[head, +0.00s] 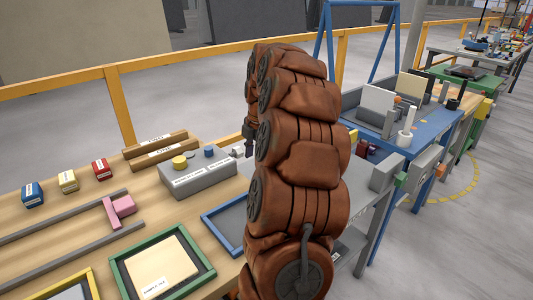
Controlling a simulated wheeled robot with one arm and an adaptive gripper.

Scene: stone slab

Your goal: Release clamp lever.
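No part is clearly recognisable as the clamp lever; it may be hidden behind my arm or too small to tell. A pink T-shaped block (119,208) sits at the grey rails on the wooden bench. A grey labelled box (199,180) carries a yellow knob (180,162) and a blue knob (209,152). My gripper (246,150) shows only as a small dark part left of my brown arm, above the bench just right of the grey box. My arm covers most of it, so its fingers cannot be read.
Red (102,169), yellow (68,181) and blue (32,195) blocks stand at the left. A green-framed tray (203,262) holds a sample tile. A blue-framed tray (222,230) is partly behind my arm. A yellow rail (120,105) runs behind. A blue workstation (421,140) stands right.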

